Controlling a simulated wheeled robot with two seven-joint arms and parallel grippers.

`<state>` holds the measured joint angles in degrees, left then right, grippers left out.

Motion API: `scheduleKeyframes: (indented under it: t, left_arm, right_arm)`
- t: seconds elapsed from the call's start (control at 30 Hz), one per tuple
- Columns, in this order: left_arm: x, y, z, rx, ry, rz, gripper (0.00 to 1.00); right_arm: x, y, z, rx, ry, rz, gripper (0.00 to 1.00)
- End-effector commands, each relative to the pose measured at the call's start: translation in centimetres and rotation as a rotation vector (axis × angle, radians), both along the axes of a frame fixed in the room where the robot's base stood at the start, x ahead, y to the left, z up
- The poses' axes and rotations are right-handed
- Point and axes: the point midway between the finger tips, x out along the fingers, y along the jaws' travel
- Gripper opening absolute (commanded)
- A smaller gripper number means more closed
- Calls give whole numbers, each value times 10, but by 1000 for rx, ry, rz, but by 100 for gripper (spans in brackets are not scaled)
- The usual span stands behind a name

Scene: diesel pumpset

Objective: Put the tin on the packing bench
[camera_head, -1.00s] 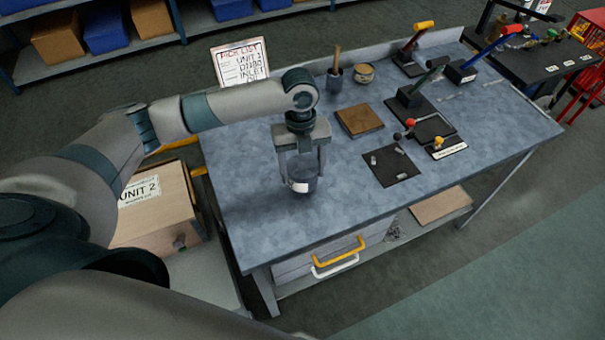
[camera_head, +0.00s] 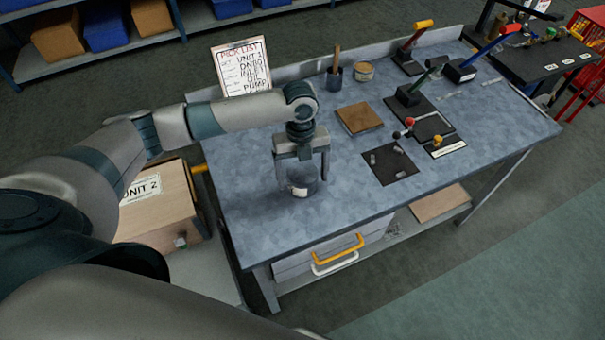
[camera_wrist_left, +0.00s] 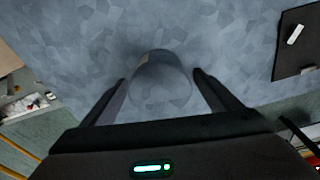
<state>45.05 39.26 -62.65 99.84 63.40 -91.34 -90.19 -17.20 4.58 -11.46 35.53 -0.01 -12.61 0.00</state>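The tin (camera_head: 302,182), a small dark grey can with a pale label, stands upright on the near left part of the packing bench (camera_head: 345,200). My left gripper (camera_head: 303,172) is above it, pointing down, with one finger on each side. The fingers are spread wider than the tin. In the left wrist view the tin (camera_wrist_left: 161,82) lies between the fingertips of my left gripper (camera_wrist_left: 161,78), with a narrow gap on each side. My right gripper is not in view.
A brown block (camera_head: 358,118), a dark mat with small parts (camera_head: 390,165), a pot with a handle (camera_head: 334,75) and an open can (camera_head: 363,72) stand on the bench. Lever fixtures (camera_head: 425,125) fill its right side. A wooden box marked Unit 2 (camera_head: 155,215) stands at the left.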

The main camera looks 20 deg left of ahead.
Motion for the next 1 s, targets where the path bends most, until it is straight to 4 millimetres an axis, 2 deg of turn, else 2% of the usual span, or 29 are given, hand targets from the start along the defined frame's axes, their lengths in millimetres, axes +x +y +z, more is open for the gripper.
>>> scheduleKeyframes:
  t: [0.23, 0.37, 0.8, 1.0]
  left_arm:
    - [1, 0, 5, 0, -1, 0, 83]
    - [2, 1, 15, 0, -3, 1, 83]
    - [10, 6, 88, -1, -4, 0, 83]
    - [12, 8, 113, -1, -2, 1, 83]
  right_arm:
    - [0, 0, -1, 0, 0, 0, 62]
    - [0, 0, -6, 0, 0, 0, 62]
    - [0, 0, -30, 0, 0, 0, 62]
    - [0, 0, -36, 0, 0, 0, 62]
